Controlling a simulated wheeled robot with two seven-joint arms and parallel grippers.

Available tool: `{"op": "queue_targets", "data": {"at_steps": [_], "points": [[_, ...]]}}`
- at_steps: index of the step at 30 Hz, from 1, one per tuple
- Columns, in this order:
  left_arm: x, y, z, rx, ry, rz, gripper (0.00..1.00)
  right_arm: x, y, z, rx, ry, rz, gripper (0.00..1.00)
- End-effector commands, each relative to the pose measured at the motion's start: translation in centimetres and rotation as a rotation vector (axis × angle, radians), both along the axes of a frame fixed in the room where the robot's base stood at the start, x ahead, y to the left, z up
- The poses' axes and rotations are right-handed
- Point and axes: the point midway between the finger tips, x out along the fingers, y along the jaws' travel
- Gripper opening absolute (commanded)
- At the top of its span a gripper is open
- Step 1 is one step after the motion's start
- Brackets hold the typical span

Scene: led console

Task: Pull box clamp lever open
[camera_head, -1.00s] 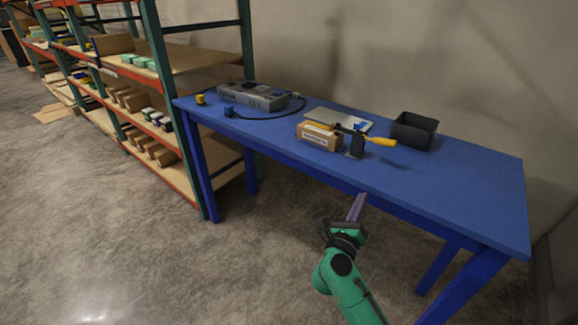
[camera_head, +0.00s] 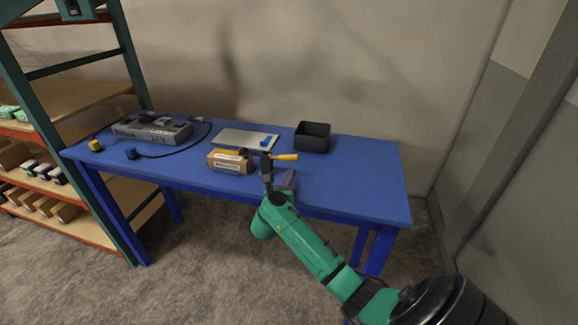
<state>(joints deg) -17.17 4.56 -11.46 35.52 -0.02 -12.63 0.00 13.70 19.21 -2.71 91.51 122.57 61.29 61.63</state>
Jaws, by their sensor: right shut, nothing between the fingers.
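The box (camera_head: 230,161) is a small brown carton with a white label, near the front edge of the blue table (camera_head: 350,190). The clamp stands at its right end, with a dark body and a yellow lever (camera_head: 285,157) pointing right. A yellow part also shows along the top of the box. The arm partly hides the clamp's base. My left gripper is not in view.
A grey console (camera_head: 152,130) with a black cable stands at the table's left. A yellow block (camera_head: 95,146) and a blue block (camera_head: 131,154) lie near it. A light panel (camera_head: 235,138) lies behind the box. A black bin (camera_head: 312,137) stands behind the lever. The table's right side is clear.

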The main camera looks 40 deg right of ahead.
Motion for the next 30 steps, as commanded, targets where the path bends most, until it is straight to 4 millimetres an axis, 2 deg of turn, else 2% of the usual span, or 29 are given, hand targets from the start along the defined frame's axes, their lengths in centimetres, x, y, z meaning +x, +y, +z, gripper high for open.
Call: {"op": "queue_targets", "data": {"at_steps": [1,4,17,30], "points": [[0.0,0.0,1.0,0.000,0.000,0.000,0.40,0.2,-0.2,1.3,-0.002,0.001,-0.001,0.00],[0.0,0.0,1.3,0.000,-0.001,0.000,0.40,0.5,-0.3,1.9,-0.001,0.002,-0.001,0.00],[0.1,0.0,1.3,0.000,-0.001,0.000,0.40,0.6,-0.3,2.0,-0.002,0.006,0.000,0.00],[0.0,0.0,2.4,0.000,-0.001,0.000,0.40,0.6,-0.3,2.6,-0.040,0.061,0.000,0.00]]}}
